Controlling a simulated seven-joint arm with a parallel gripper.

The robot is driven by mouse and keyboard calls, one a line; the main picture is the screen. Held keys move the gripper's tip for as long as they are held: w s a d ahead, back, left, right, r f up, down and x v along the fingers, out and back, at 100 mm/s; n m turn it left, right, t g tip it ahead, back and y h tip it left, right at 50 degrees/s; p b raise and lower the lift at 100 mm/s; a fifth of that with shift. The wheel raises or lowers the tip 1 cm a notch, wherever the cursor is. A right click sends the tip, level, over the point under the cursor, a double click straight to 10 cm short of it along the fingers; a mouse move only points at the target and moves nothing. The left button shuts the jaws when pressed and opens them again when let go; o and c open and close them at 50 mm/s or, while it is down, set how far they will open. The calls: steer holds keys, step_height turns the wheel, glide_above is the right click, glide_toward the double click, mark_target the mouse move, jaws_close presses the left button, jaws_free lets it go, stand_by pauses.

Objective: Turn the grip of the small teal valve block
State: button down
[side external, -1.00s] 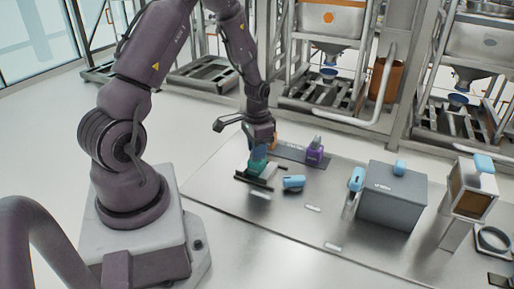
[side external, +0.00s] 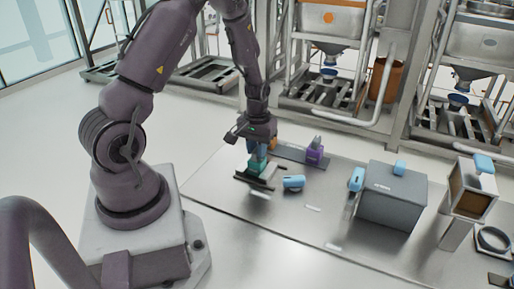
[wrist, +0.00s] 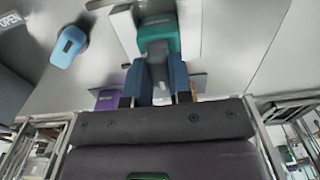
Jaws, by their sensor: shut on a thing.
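The small teal valve block (side external: 258,167) sits on a dark plate at the left part of the metal table. It also shows at the top of the wrist view (wrist: 172,32). My gripper (side external: 259,152) points down right over the block. In the wrist view its two blue fingers (wrist: 159,78) are closed on either side of the block's grey grip (wrist: 156,50). The fingers hide part of the grip, so its exact angle is hard to tell.
A purple block (side external: 315,154) stands behind and to the right, with an orange piece (side external: 273,143) just behind my gripper. A blue piece (side external: 293,182) lies right of the block. A grey box (side external: 392,200) stands farther right. The table's front middle is mostly clear.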

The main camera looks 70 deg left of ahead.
stand_by(0.5)
steer(key=c, duration=1)
jaws_free()
step_height(320, 180, up, 13)
steer(key=s+d+r+m+t, duration=0.2)
steer(key=s+d+r+m, duration=0.2)
steer(key=d+r, duration=0.3)
steer(key=s+d+r+m+t, duration=0.3)
steer(key=s+d+r, duration=0.3)
steer(key=d, duration=0.6)
step_height(320, 180, up, 2)
steer(key=shift+d+r+m+t, duration=0.1)
steer(key=shift+d+m+t, duration=0.25)
steer(key=shift+m, duration=0.55)
